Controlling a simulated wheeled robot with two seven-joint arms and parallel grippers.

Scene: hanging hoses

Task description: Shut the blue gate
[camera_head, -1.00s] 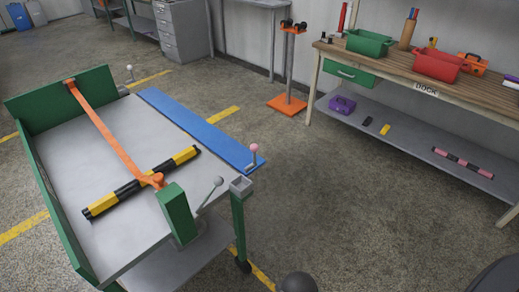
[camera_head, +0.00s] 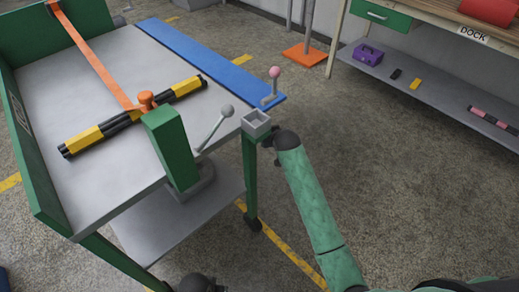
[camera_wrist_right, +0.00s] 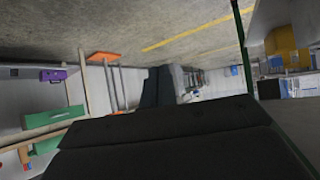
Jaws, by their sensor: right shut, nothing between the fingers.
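The blue gate (camera_head: 208,58) lies out flat along the right side of the green cart (camera_head: 82,85), not standing up like the green walls. A pink-knobbed handle (camera_head: 274,84) stands at its near end. A grey square socket (camera_head: 256,121) is at the cart's near corner, with a grey ball-ended lever (camera_head: 214,128) to its left. My right arm reaches up beside this corner; its dark end is by the socket, and its fingers cannot be made out in the head view. In the right wrist view my right gripper (camera_wrist_right: 162,74) is shut and empty. My left gripper is not in view.
An orange strap (camera_head: 92,52) crosses the cart deck over yellow-and-black bars (camera_head: 95,135), ending at a green post (camera_head: 170,146). A workbench (camera_head: 430,80) with a purple box (camera_head: 368,54) stands at the right. Open floor lies between cart and bench.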

